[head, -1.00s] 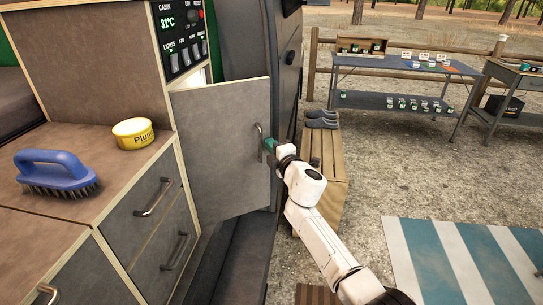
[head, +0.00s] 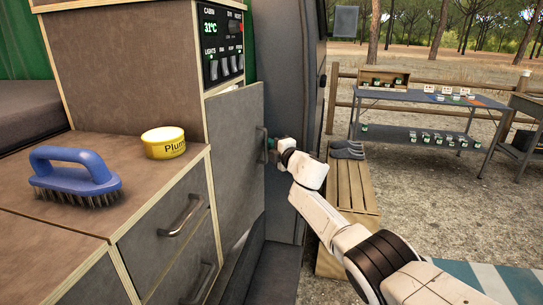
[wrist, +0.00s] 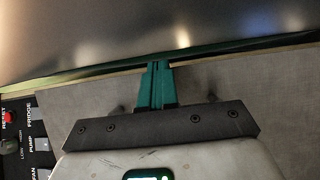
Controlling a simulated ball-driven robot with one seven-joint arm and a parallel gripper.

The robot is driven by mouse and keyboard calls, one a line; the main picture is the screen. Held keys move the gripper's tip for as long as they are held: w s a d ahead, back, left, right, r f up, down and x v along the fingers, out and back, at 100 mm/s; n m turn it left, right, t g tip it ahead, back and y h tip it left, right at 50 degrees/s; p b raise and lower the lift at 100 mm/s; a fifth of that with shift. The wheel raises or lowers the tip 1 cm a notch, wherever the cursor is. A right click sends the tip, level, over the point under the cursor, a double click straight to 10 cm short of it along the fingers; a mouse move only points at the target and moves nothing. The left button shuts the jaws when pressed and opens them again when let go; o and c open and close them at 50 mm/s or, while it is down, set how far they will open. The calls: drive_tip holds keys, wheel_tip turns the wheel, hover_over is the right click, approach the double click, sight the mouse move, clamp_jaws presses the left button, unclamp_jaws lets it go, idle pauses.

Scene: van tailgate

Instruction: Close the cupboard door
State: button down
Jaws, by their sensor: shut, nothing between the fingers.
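The cupboard door (head: 233,160) is a grey panel below the control panel, standing partly open, with its free edge to the right. Its metal handle (head: 262,145) is near that free edge. My gripper (head: 270,146) is at the outer side of the door by the handle, with green fingers. The head view does not show clearly whether the fingers touch the handle or door. In the wrist view my gripper (wrist: 158,85) has its two green fingers together with nothing between them, over a grey panel with a pale edge. The handle is not clear there.
The counter left of the door holds a blue brush (head: 75,176) and a yellow tin (head: 163,142). Drawers with a protruding handle (head: 180,214) are below.

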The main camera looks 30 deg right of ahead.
drive_tip(key=shift+w+a+b, duration=0.4)
drive_tip(key=shift+w+b, duration=0.35)
drive_tip(key=shift+b, duration=0.15)
drive_tip(key=shift+w+a+b, duration=0.4)
drive_tip(key=shift+w+b, duration=0.35)
drive_tip(key=shift+b, duration=0.15)
